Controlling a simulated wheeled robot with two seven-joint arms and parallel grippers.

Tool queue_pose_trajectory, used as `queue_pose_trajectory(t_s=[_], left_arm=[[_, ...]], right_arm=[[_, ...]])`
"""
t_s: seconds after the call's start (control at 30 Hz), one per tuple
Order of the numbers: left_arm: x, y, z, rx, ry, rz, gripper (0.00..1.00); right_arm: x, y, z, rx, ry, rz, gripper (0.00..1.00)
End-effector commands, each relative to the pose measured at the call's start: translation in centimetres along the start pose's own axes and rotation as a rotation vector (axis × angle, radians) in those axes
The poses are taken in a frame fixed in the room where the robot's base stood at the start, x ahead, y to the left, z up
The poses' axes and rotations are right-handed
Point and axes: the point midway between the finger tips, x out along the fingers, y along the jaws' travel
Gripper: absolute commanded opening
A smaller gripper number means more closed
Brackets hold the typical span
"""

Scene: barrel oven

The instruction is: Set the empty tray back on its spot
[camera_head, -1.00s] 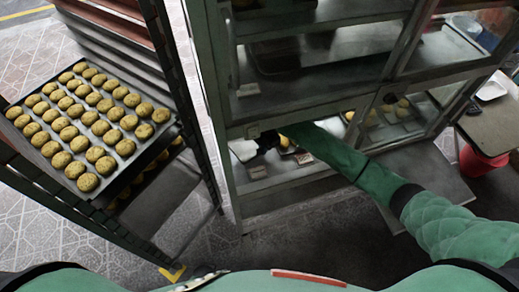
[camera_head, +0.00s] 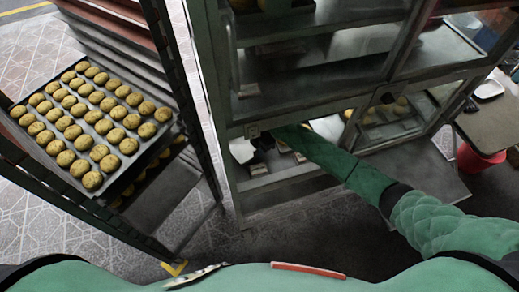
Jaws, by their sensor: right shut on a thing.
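My right arm reaches into the lower shelf of a green glass cabinet (camera_head: 232,190). My right gripper (camera_head: 262,143) shows as a small dark shape inside it and is shut on the tray, seen only as a pale piece (camera_head: 242,151) beside the fingers. The rest of the tray is hidden by the arm and the cabinet frame, so I cannot tell whether it touches the shelf (camera_head: 285,178). My left gripper is not in view.
A rack (camera_head: 160,200) at left holds a tray full of round buns (camera_head: 95,125). Small cards (camera_head: 258,169) lie on the lower shelf. More buns (camera_head: 390,110) show behind glass. A red bucket (camera_head: 480,160) stands at right by a table (camera_head: 495,125).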

Motion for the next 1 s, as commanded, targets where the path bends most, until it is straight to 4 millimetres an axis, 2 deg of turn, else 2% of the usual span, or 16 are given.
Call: queue_pose_trajectory(t_s=[0.37, 0.4, 0.5, 0.83, 1.0], left_arm=[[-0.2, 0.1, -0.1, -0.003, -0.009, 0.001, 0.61], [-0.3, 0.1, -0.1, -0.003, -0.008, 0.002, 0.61], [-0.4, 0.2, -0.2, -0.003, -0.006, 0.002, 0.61], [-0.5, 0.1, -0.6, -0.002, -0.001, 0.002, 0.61], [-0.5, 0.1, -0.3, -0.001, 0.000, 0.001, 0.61]], right_arm=[[0.9, 0.0, 0.1, 0.000, 0.000, 0.001, 0.00], [0.9, 0.0, 0.1, 0.000, 0.000, 0.001, 0.13], [0.9, 0.0, 0.1, 0.000, 0.000, 0.001, 0.29], [0.8, 0.0, 0.1, 0.000, 0.000, 0.000, 0.29], [-0.1, 0.0, 0.0, 0.000, 0.000, 0.000, 0.29]])
